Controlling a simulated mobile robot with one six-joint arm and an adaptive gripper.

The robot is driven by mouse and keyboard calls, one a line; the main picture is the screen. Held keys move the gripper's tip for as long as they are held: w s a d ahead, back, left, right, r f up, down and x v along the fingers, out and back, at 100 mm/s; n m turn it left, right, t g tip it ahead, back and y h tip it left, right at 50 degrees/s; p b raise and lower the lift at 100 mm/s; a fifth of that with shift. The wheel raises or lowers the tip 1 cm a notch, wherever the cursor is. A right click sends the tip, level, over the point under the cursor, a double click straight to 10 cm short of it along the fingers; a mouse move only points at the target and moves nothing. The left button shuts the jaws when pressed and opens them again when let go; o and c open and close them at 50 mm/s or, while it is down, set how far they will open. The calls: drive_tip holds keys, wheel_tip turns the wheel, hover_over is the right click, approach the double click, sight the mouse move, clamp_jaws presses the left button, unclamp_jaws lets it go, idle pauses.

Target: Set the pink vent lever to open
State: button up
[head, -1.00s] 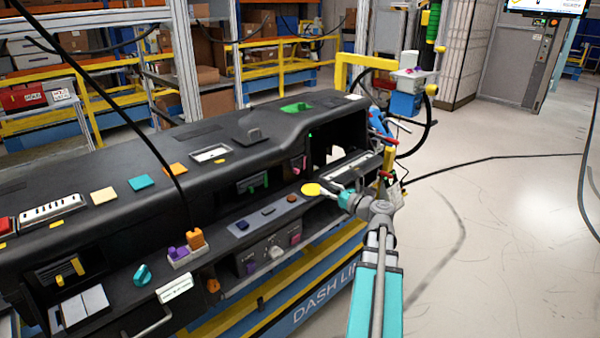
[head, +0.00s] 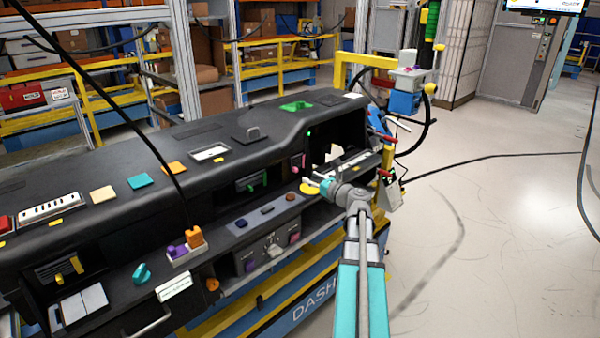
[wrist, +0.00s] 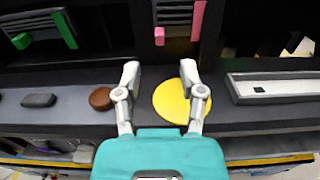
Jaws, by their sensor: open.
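The pink vent lever (head: 299,161) is at the right of the dashboard, on a small dark slatted vent. In the wrist view a long pink bar (wrist: 198,20) stands at the vent's right side, and a short pink block (wrist: 159,36) sits at its lower left. My gripper (head: 312,186) is in front of and below this vent. In the wrist view my gripper (wrist: 162,82) is open, its two fingers apart and empty, pointing toward the vent. The fingers are short of the pink parts. The vent's top is cut off in the wrist view.
A yellow disc (wrist: 180,101) lies by the right finger, a brown button (wrist: 101,98) left of the left finger. A green-levered vent (wrist: 66,30) is at left. A pale panel (wrist: 270,87) is at right. A dark ledge runs below the vents.

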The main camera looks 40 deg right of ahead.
sight(295, 169)
drive_tip(key=shift+w+a, duration=0.15)
drive_tip(key=shift+w, duration=1.45)
drive_tip(key=shift+w+a, duration=0.1)
drive_tip(key=shift+w, duration=1.45)
clamp_jaws()
drive_tip(key=shift+d, duration=0.1)
